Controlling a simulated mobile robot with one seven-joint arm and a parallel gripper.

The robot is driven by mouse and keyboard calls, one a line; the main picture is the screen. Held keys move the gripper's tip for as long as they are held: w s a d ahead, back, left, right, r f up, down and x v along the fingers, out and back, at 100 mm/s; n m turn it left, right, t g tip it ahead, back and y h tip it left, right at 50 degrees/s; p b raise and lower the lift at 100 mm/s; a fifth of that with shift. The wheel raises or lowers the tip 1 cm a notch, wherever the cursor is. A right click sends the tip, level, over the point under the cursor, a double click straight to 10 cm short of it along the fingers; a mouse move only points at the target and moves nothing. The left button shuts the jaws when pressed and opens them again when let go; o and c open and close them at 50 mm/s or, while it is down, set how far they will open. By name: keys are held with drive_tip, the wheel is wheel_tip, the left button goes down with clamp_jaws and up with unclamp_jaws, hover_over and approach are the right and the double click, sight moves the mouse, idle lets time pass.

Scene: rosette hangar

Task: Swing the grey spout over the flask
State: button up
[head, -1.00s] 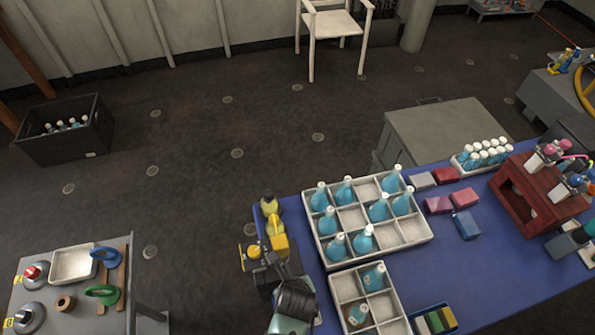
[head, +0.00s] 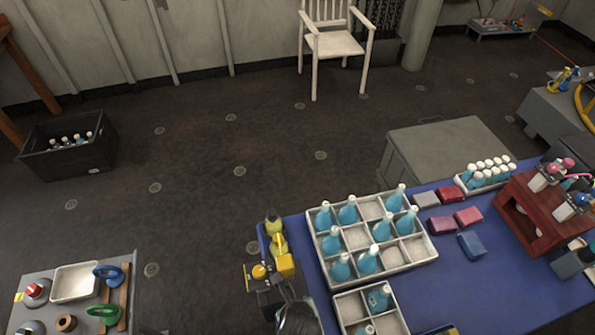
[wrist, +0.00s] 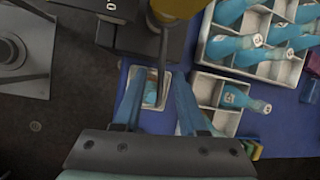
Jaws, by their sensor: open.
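In the wrist view my gripper (wrist: 157,76) is open, its two blue fingers pointing up the picture. A thin dark grey spout (wrist: 162,47) comes down from a yellow part (wrist: 178,8) and ends in the gap between the fingers; I cannot tell whether either finger touches it. A small white tray (wrist: 166,78) lies beyond the fingertips, with a teal shape, perhaps a flask (wrist: 151,93), in it and partly hidden. In the head view the black and yellow machine (head: 284,265) stands at the blue table's left corner. The spout cannot be made out there.
White divided trays (head: 400,256) with teal, white-capped flasks stand right of the machine. Coloured blocks (head: 467,216), a bottle rack (head: 484,172) and a red stand (head: 530,225) are farther right. A grey bench (head: 62,318) is at lower left; open floor lies between.

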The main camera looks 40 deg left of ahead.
drive_tip(key=v, duration=1.3)
idle(0.5)
